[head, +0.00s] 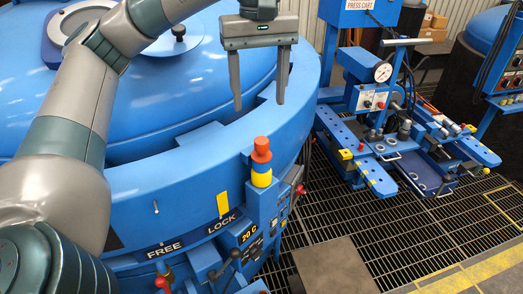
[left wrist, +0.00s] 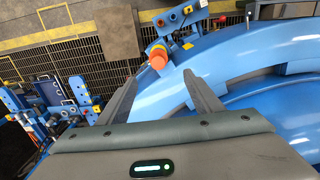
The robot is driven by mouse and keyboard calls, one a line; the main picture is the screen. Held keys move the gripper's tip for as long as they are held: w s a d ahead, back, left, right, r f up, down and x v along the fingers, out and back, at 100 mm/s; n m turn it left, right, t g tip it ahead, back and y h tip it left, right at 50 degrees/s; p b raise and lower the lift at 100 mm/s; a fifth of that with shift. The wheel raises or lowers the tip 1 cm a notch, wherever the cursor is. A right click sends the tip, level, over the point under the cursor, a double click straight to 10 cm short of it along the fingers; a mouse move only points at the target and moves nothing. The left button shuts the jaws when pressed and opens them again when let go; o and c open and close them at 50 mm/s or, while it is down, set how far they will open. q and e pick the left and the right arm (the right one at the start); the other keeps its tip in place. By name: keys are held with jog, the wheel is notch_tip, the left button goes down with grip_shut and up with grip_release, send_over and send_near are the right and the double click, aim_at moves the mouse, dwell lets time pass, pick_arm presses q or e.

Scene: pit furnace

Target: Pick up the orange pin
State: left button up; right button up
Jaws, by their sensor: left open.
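The orange pin (head: 261,149) stands upright above a yellow collar (head: 261,178), on a blue housing at the furnace's front rim. It also shows in the left wrist view (left wrist: 158,54), just beyond the fingertips. My left gripper (head: 259,106) is open and empty, fingers pointing down, above the furnace rim and above the pin in the head view. In the left wrist view its fingertips (left wrist: 160,77) are spread to either side of the line to the pin, with a gap before it. My right gripper is not in view.
The blue furnace lid (head: 190,90) and rim fill the left. A control panel (head: 250,238) with a 20 C display is below the pin. A blue press cart (head: 365,105) stands right on the grating floor.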

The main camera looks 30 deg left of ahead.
aim_at(261, 141)
pick_arm(q)
jog(key=shift+f+p, duration=0.65)
jog(key=shift+f, duration=3.3)
jog(key=shift+d+f+p, duration=0.2)
jog(key=shift+f+p, duration=0.65)
jog(key=shift+p, duration=0.05)
notch_tip(261, 141, down, 2)
jog(key=shift+f+p, duration=0.1)
jog(key=shift+p, duration=0.4)
jog(key=shift+f, duration=0.65)
jog(key=c, duration=1.3)
